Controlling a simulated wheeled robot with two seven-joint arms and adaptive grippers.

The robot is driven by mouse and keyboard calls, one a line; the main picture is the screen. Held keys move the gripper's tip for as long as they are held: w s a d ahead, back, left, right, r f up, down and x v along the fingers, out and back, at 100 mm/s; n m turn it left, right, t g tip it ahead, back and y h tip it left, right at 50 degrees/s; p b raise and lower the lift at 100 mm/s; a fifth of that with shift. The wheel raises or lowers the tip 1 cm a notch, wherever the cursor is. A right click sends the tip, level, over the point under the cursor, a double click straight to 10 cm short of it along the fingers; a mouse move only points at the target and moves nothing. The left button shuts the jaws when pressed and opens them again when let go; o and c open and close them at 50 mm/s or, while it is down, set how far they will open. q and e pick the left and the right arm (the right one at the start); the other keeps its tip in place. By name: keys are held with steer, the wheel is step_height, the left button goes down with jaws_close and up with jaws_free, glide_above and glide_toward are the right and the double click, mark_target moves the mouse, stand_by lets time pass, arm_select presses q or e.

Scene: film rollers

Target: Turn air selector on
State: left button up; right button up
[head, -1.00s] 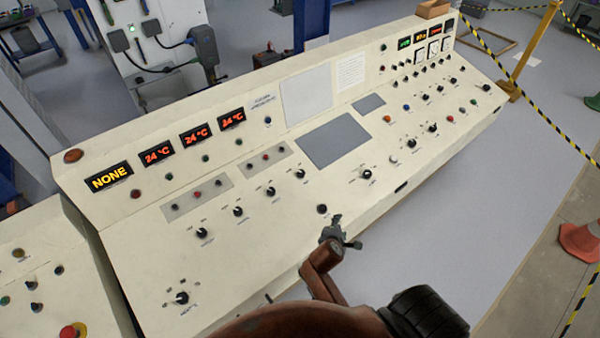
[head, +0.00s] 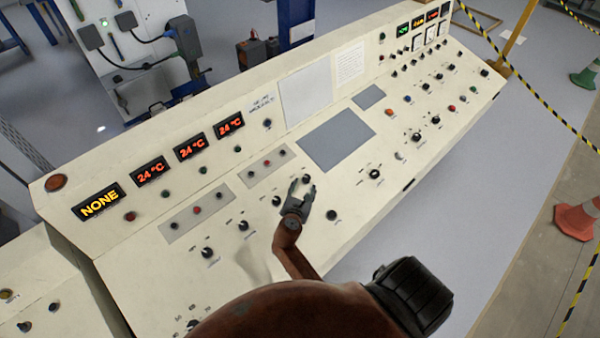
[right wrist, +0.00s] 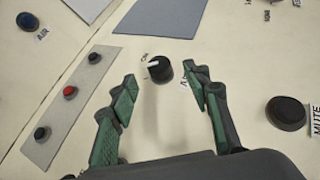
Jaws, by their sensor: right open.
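A small black rotary knob (right wrist: 159,70) with a white pointer sits on the cream console between my right gripper's fingertips in the right wrist view. An "ON" label is beside it, and a partly hidden label starting with "A" is behind a finger. In the head view the knob (head: 306,179) is at the fingertips. My right gripper (head: 302,190) is open, its green-padded fingers on either side of the knob with visible gaps. I cannot tell its height above the panel. My left gripper is not in view.
A round black button (right wrist: 286,112) labelled "MUTE" is right of the gripper. A grey strip (right wrist: 68,106) with three buttons is to the left. A grey flat panel (head: 337,139) lies beyond the knob.

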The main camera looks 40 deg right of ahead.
mark_target(306, 178)
steer(key=x, duration=0.6)
steer(key=shift+w+a, duration=0.1)
steer(key=shift+a, duration=0.05)
steer(key=shift+w+d+f, duration=0.15)
steer(key=shift+w+d, duration=0.1)
steer(key=shift+d, duration=0.15)
steer(key=shift+d+f, duration=0.1)
steer(key=shift+c, duration=0.4)
steer(key=c, duration=1.1)
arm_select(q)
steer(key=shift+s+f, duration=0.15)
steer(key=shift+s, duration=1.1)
